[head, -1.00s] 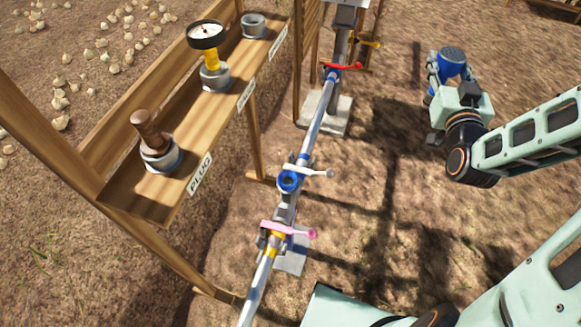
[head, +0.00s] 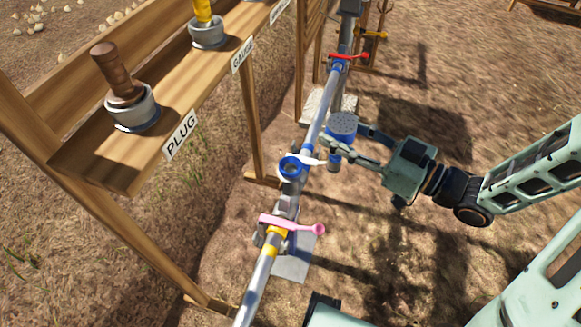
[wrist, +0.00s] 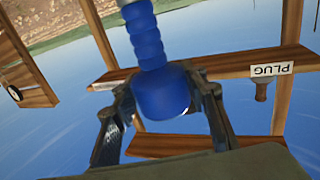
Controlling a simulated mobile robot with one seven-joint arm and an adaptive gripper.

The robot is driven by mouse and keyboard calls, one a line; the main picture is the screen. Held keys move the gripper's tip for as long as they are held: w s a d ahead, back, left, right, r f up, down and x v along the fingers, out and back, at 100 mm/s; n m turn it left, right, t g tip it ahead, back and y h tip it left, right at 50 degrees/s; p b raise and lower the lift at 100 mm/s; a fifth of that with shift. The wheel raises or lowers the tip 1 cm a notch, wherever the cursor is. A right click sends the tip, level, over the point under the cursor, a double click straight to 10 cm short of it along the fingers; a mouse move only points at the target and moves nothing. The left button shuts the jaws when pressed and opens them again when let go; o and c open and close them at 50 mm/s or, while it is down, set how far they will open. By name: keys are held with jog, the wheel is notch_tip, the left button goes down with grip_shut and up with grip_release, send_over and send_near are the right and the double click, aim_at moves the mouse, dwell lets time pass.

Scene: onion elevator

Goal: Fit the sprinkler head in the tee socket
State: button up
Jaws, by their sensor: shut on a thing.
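The blue sprinkler head (head: 341,128) has a pale perforated face on top and a blue body below. My gripper (head: 345,150) is shut on it and holds it upright, just right of the pipe. The wrist view shows the sprinkler head (wrist: 160,90) between both fingers of my gripper (wrist: 165,105). The tee socket (head: 290,168) is a blue ring opening upward on the grey pipe, to the left of and nearer than the sprinkler head. The two are apart. The socket looks empty, and the sprinkler's lower end is partly hidden by my gripper.
A red handle (head: 348,57) is farther up the pipe and a pink handle (head: 292,224) nearer. A wooden shelf (head: 215,75) at left holds a brown plug (head: 120,75) and a gauge (head: 206,25).

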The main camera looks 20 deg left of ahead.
jog(key=w+a+f+b, duration=0.4)
jog(key=a+f+b, duration=0.1)
jog(key=a+f, duration=0.7)
jog(key=shift+w+a+f, duration=0.15)
jog(key=shift+a+f, duration=0.2)
jog(key=shift+a, duration=0.05)
jog(key=shift+f, duration=0.1)
jog(key=shift+f+b, duration=0.3)
jog(key=shift+b, duration=0.1)
jog(key=o, duration=1.4)
jog(key=shift+c, duration=0.2)
jog(key=shift+r, duration=0.15)
